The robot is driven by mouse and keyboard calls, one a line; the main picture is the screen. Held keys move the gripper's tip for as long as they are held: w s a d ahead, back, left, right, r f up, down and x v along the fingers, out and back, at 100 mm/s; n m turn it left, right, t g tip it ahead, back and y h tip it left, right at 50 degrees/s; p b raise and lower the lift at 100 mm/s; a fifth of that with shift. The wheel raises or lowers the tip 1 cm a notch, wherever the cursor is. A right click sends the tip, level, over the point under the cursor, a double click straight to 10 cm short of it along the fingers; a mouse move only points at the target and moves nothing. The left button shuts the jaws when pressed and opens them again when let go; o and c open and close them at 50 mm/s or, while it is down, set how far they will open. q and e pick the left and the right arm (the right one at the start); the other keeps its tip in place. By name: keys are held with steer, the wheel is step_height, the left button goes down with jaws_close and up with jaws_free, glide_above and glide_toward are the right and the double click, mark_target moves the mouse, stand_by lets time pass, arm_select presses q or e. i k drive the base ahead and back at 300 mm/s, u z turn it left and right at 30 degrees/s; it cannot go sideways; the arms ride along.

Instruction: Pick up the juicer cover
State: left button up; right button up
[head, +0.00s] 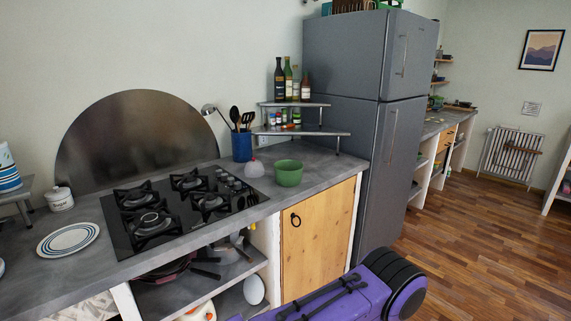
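A small pale grey dome with a reddish knob (254,168) stands on the counter between the stove and the green bowl (288,173). It looks like the juicer cover, though it is too small to be sure. It appears upright and nothing covers it. Neither of my grippers shows in the head view. A purple and black part of my own body fills the bottom right, below and in front of the cupboard.
The gas stove (185,208) lies left of the dome. A blue utensil pot (242,146) and a corner rack (300,132) with bottles stand behind. The tall fridge (366,122) rises to the right. The counter's front edge is clear near the bowl.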

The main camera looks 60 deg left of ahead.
mark_target(253, 169)
steer(key=u, duration=0.15)
steer(key=i, duration=1.05)
steer(key=u, duration=1.15)
steer(key=i, duration=0.8)
steer(key=u, duration=0.9)
